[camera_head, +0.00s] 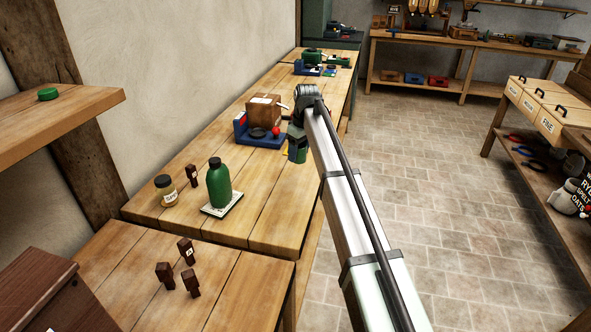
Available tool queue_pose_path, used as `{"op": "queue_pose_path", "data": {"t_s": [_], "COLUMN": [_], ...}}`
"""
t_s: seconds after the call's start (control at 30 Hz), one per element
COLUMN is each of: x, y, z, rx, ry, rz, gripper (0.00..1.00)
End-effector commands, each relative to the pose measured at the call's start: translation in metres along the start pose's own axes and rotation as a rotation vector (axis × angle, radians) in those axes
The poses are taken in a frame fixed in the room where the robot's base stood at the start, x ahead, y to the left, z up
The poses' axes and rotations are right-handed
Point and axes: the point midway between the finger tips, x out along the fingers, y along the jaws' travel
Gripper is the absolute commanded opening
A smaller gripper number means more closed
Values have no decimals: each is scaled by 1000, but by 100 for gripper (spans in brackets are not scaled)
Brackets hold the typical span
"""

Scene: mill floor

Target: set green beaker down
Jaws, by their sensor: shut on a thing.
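My gripper (296,137) is at the end of my outstretched arm, over the right side of the long wooden bench (268,222). It is shut on the green beaker (297,155), which shows just below it, near the bench's right edge. The arm and gripper hide part of the beaker. I cannot tell whether its base touches the bench top. The fingertips are too small to make out clearly.
Left of the beaker is a blue scale (262,140) with a red ball (276,131), and a cardboard box (264,110) behind. A green bottle (219,185) on a tile and a jar (166,190) stand nearer. Bench planks between are clear.

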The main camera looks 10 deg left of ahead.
Motion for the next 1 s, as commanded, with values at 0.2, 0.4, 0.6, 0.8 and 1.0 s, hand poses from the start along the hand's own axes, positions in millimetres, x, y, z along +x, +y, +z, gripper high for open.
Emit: {"op": "queue_pose_path", "data": {"t_s": [0.2, 0.4, 0.6, 0.8, 1.0], "x": [0, 8, 38, 62, 78], "y": [55, 60, 60, 60, 60], "z": [-60, -66, -62, -59, -56], "rx": [-16, -59, -61, -61, -61], "ry": [4, 17, 16, 17, 16], "rz": [0, 8, 8, 8, 8], "gripper": [23, 23, 23, 23, 23]}}
